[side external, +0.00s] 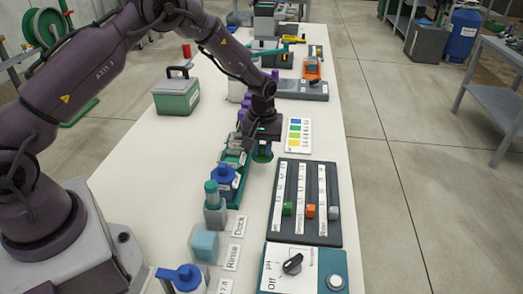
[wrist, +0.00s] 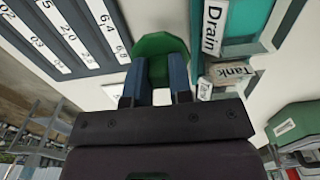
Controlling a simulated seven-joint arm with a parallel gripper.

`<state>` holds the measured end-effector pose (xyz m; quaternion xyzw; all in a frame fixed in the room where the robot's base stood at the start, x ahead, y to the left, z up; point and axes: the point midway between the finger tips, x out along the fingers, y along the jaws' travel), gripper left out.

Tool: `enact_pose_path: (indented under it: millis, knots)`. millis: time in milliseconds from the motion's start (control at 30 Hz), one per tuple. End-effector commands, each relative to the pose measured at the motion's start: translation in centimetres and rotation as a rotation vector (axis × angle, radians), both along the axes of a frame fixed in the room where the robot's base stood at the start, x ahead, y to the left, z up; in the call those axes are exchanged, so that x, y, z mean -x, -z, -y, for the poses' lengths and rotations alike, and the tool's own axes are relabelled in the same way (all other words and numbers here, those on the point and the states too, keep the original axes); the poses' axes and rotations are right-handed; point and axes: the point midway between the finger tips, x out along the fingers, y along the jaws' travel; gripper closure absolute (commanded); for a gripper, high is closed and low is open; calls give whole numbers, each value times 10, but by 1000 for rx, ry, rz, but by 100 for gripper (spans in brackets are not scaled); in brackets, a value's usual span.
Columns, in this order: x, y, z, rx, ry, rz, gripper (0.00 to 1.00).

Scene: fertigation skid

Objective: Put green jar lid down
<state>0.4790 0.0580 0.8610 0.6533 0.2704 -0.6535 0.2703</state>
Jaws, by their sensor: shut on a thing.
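The green jar lid (wrist: 160,47) shows in the wrist view between the two blue-grey fingers of my gripper (wrist: 157,70). My gripper is shut on it. In the side view the lid (side external: 262,154) is a small green shape under my gripper (side external: 263,142), mostly covered by the hand. It is at the right side of the teal rack, just left of the colour chart. I cannot tell whether the lid touches the table.
The teal rack (side external: 236,198) holds a blue-capped jar (side external: 225,180). A colour chart (side external: 298,134) lies to the right, with a slider panel (side external: 306,200) nearer the camera. A green box (side external: 177,95) stands at left. The white table (side external: 150,150) is clear between box and rack.

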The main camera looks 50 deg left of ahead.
Motion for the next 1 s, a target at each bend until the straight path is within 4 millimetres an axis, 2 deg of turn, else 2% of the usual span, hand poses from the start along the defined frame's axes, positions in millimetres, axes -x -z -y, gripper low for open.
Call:
enact_pose_path:
  millis: [333, 700, 733, 800, 833, 1000]
  knots:
    - [1, 39, 0, 1, -2, -1, 100]
    - [0, 42, 0, 0, -1, 0, 100]
    - [0, 42, 0, 0, -1, 1, 75]
    - [0, 42, 0, 0, -1, 1, 59]
    - [0, 42, 0, 0, -1, 1, 54]
    - [0, 42, 0, 0, -1, 1, 54]
